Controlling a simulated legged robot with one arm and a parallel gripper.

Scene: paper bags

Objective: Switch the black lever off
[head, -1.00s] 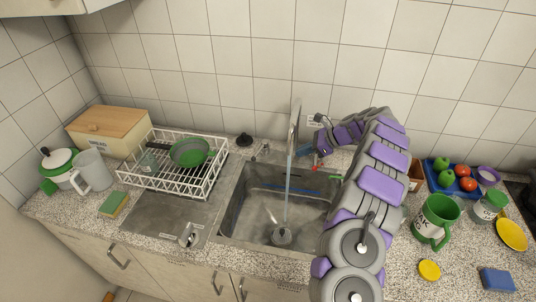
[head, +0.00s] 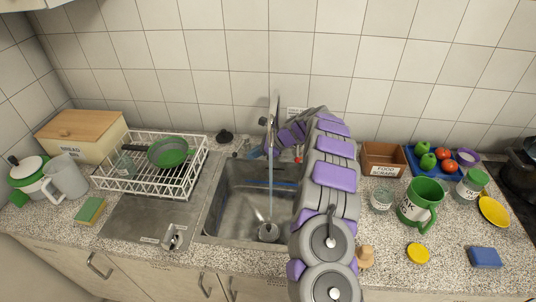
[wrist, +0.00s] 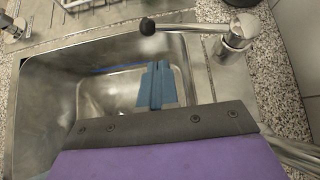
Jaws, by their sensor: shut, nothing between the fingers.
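The black lever (wrist: 148,27) shows in the wrist view as a black knob on a thin metal rod. The rod runs left from the metal tap body (wrist: 236,36), over the edge of the sink. My gripper (wrist: 157,66) has its blue fingers shut and empty. They point at the knob from just below it in the picture, with a visible gap. In the head view water (head: 270,190) runs from the tap into the sink (head: 223,205). My arm's end is beside the tap there, and I cannot clearly make out the lever in that view.
A white dish rack (head: 180,185) with a green pan (head: 168,151) stands left of the sink. A food scraps box (head: 384,158), a green mug (head: 420,202) and a blue tray (head: 440,166) stand on the right. The tiled wall is close behind the tap.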

